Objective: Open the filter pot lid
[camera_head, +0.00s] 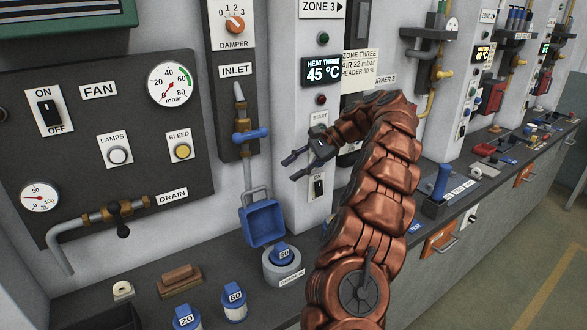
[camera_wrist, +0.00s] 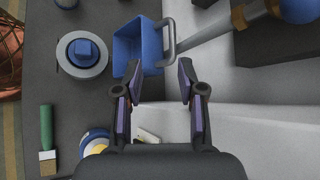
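A round grey pot (camera_head: 270,272) stands on the bench below the inlet pipe, with a blue top marked 60 (camera_head: 281,252) in its middle. The wrist view shows the pot's pale rim (camera_wrist: 65,65) and blue square top (camera_wrist: 88,49). I cannot tell whether this top is the lid. Right behind the pot is a blue hollow box (camera_head: 262,222) with a grey loop handle; it also shows in the wrist view (camera_wrist: 128,45). My gripper (camera_head: 289,170) is up by the wall, above and right of the box. Its fingers (camera_wrist: 158,66) are apart with nothing between them.
Two blue-topped canisters, marked 20 (camera_head: 187,318) and 60 (camera_head: 234,302), stand left of the pot. A brown block (camera_head: 180,282) lies farther left. The inlet valve's blue handle (camera_head: 252,135) juts from the wall. A green-handled brush (camera_wrist: 47,135) lies on the bench.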

